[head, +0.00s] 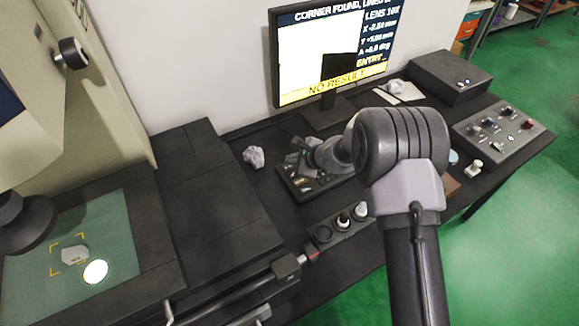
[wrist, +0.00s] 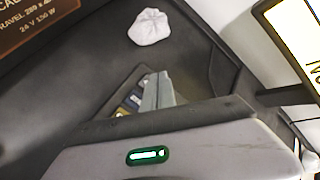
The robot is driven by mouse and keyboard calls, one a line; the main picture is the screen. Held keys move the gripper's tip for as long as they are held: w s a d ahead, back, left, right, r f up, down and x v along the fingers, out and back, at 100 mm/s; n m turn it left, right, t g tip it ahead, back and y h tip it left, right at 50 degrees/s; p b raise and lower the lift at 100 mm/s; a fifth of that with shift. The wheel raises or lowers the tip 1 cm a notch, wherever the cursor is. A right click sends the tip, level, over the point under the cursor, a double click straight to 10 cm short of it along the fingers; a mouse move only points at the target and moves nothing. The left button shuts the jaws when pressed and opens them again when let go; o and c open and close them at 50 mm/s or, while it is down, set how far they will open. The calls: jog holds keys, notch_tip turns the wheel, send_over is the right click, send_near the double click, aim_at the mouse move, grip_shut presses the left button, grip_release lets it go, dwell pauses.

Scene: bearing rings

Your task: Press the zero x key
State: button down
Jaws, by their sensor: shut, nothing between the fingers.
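The keypad (head: 290,187) lies on the dark bench below the monitor, with several small pale and yellowish keys. My wrist covers part of it, and I cannot read which key is zero x. My gripper (head: 303,146) is over the keypad's far side in the head view, its fingers hard to make out. In the wrist view the fingers (wrist: 158,88) are together and empty, pointing at the keypad (wrist: 122,110). A few blue and yellow keys show left of the fingers; the rest are hidden. I cannot tell whether the fingertips touch a key.
The monitor (head: 332,50) reads "CORNER FOUND" and "NO RESULT", with X about -2.5 mm. A crumpled white cloth (head: 254,156) lies left of the keypad. A lens rack (head: 340,226) stands in front, and a control box (head: 503,133) is at the right.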

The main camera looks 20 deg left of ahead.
aim_at(292, 168)
jog(key=shift+f+b, duration=0.45)
jog(key=shift+f+b, duration=0.3)
jog(key=shift+b, duration=0.15)
dwell(0.5)
jog(key=shift+r, duration=0.15)
jog(key=shift+r+p, duration=0.35)
jog(key=shift+r, duration=0.3)
jog(key=shift+r+p, duration=1.6)
jog(key=shift+r, duration=0.9)
